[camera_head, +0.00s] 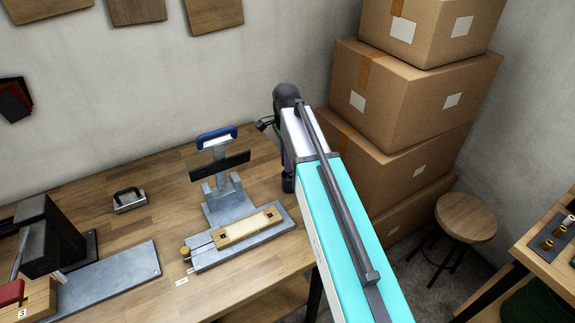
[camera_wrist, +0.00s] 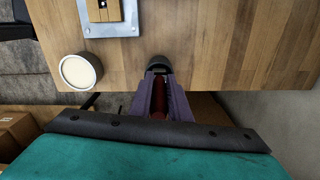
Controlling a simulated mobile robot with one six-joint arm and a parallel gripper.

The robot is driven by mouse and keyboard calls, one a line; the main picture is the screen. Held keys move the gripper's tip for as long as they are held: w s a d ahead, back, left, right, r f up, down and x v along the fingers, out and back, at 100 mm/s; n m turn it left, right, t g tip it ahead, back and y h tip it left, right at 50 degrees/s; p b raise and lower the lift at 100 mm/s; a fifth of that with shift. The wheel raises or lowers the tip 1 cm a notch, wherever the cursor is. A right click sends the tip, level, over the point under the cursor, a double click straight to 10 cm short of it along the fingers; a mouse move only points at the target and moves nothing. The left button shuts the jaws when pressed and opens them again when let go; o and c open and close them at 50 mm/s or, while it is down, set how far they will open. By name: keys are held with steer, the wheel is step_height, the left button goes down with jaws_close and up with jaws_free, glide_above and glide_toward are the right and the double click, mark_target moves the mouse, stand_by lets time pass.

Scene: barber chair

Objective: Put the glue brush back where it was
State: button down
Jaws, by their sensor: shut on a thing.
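My gripper (camera_wrist: 158,88) shows in the lower middle of the wrist view, its purple fingers close together around a narrow red thing (camera_wrist: 159,103). This looks like the glue brush handle; its bristles cannot be made out. A dark rounded tip lies just beyond the fingers, against the wood below. A round dark pot with a cream-coloured top (camera_wrist: 80,72) stands left of the gripper, by the bench edge. In the head view my arm hides most of the gripper, and a dark cylinder (camera_head: 288,184) shows beside the arm near the bench's right edge.
The wooden workbench (camera_head: 155,172) carries a grey press with a blue handle (camera_head: 216,137), a wooden block on a metal plate (camera_head: 245,228), and a black-framed tool (camera_head: 48,245) at left. Stacked cardboard boxes (camera_head: 420,95) stand right of my arm, with a stool (camera_head: 466,217) beyond.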

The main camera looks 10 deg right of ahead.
steer(key=shift+f, duration=1.05)
steer(key=shift+f, duration=0.1)
steer(key=c, duration=1.7)
jaws_free()
steer(key=shift+o, duration=0.2)
step_height(320, 180, up, 12)
steer(key=b, duration=0.2)
